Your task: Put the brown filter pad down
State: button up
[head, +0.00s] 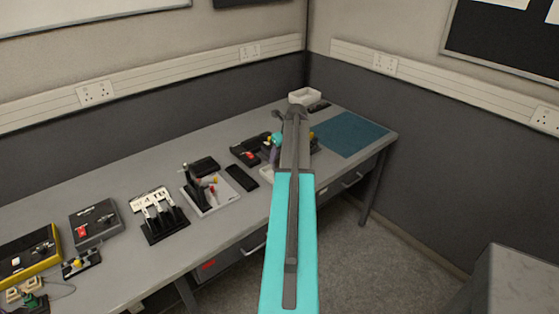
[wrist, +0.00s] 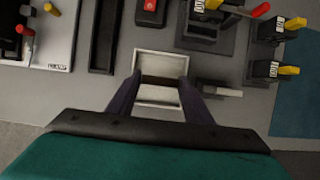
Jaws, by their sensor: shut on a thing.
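In the wrist view my gripper (wrist: 161,84) is shut on the brown filter pad (wrist: 162,81), a narrow dark brown strip held crosswise between its two dark fingers. The pad is over a shallow white tray (wrist: 160,65), whose pale floor shows on both sides of it. I cannot tell whether the pad touches the tray or hangs above it. In the head view my arm hides the pad and most of the gripper. An edge of the white tray (head: 267,172) shows just left of my arm.
A black tray (wrist: 104,38) lies left of the white tray. A box with a red button (wrist: 150,6) is behind it. Several coloured levers stand to the right, near a blue mat (head: 350,134). A small pale block (wrist: 220,92) lies close to the right finger.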

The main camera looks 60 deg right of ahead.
jog(key=shift+w+d, duration=0.1)
dwell(0.3)
jog(key=shift+f+p, duration=0.8)
jog(key=shift+f, duration=1)
jog(key=shift+f, duration=0.3)
jog(key=o, duration=1)
jog(key=shift+r, duration=0.1)
jog(key=shift+r, duration=0.2)
jog(key=shift+b+v, duration=1.45)
jog(key=shift+v, duration=4.6)
